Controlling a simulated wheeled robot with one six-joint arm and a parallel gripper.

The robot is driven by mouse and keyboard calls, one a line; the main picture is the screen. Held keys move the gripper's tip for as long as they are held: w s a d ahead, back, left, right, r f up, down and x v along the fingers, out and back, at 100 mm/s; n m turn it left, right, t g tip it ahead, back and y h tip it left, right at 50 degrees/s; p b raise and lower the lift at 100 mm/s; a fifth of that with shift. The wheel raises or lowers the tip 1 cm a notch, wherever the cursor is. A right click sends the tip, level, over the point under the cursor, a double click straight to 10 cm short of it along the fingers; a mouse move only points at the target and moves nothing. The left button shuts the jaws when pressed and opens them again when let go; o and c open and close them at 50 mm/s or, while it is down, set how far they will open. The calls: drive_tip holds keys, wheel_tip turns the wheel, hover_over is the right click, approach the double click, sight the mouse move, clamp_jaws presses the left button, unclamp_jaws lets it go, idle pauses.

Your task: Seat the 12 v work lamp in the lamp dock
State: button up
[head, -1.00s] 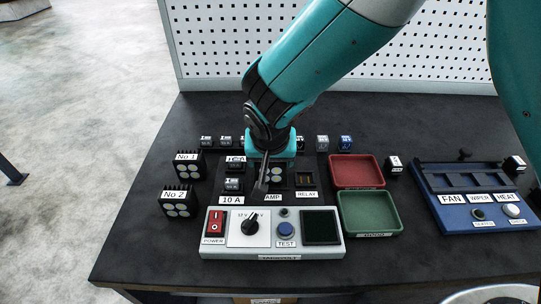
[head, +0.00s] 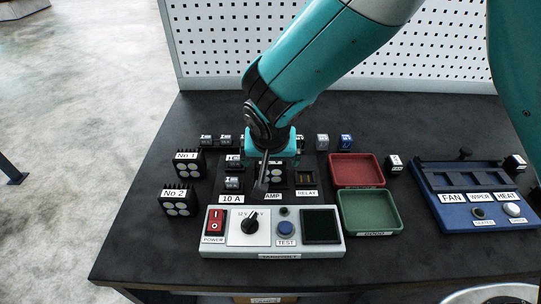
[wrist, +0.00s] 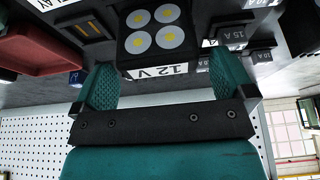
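The 12 V work lamp (head: 276,174) is a black block with round pale lights. It stands at the dock position behind the lamp label (head: 272,196), between the fuse and relay positions; its base is hidden, so I cannot tell how deep it sits. In the wrist view the lamp (wrist: 153,38) shows its lights and 12 V label between my fingers. My gripper (head: 271,158) is right behind and above the lamp. In the wrist view its teal fingers stand apart on both sides, with a gap visible at the right one.
Lamps No 1 (head: 188,165) and No 2 (head: 179,201) stand at the left. A grey test panel (head: 223,246) with power switch and dial lies in front. Red (head: 357,157) and green (head: 398,206) trays and a blue panel (head: 446,213) are at the right.

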drive_tip(key=b+v, duration=0.2)
drive_tip(key=v, duration=1.5)
drive_tip(key=s+d+n+g+y, duration=0.4)
drive_tip(key=s+d+n, duration=0.3)
drive_tip(key=s+d, duration=0.6)
drive_tip(key=shift+s+d+n+g, duration=0.3)
drive_tip(key=shift+s, duration=0.85)
